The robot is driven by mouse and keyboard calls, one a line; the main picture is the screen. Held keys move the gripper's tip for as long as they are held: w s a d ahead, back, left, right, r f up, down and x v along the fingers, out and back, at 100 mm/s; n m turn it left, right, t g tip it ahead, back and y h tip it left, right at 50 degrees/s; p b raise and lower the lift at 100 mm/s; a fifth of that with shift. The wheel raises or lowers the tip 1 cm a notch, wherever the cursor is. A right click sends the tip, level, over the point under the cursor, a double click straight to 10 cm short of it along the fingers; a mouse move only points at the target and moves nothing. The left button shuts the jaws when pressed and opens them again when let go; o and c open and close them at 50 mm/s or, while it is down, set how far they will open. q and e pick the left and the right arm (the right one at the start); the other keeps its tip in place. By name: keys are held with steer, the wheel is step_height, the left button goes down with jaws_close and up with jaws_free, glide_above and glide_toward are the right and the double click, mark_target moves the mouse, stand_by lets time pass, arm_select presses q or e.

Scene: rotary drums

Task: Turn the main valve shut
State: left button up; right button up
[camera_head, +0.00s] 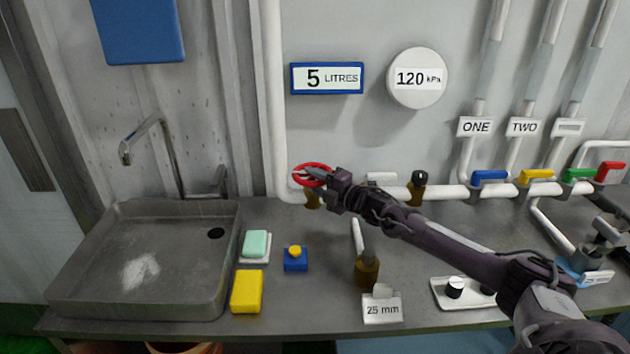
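A red handwheel (300,182), which looks like the main valve, sits on a brass body (312,200) on the white pipe at the back of the counter. My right arm reaches in from the lower right. My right gripper (316,174) is at the wheel, its fingers overlapping the rim and hiding part of it. Whether the fingers are closed on the rim or only beside it is unclear. My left gripper is out of view.
A metal sink (75,275) with a tap (160,140) is at left. A green soap (256,243), a yellow sponge (247,291) and a blue push-button box (296,262) lie nearby. Blue (489,177), yellow (537,176), green (577,175) and red (611,170) lever handles line the pipe at right.

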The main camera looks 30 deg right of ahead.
jaws_close()
steer(key=shift+a+h, duration=0.15)
steer(key=shift+h, duration=0.15)
